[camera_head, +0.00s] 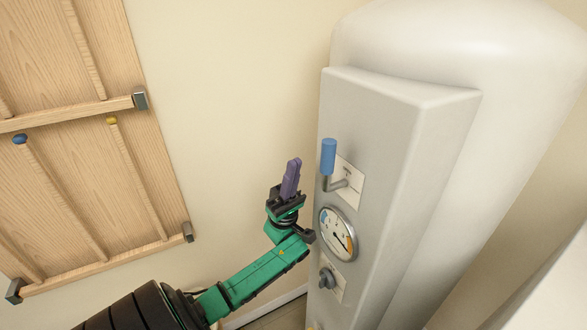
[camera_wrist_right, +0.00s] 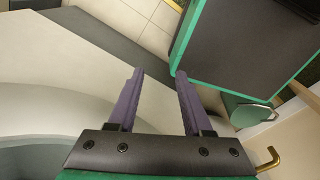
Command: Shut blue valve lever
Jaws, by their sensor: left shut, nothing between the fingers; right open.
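The blue valve lever (camera_head: 328,157) stands upright on the front of a pale grey panel box, with its metal stem (camera_head: 335,184) bending down to a white plate. My left gripper (camera_head: 294,162) is in the head view, just left of the lever and apart from it. Its purple fingers are shut, pointing up, with nothing between them. My right gripper (camera_wrist_right: 155,72) shows in the right wrist view, with its two purple fingers spread and empty. The lever does not show in the right wrist view.
Below the lever are a round gauge (camera_head: 338,234) and a grey knob (camera_head: 327,278). A large white tank (camera_head: 470,40) stands behind the panel box (camera_head: 390,150). A wooden rack (camera_head: 95,170) hangs on the left wall. Bare wall lies between the rack and my left gripper.

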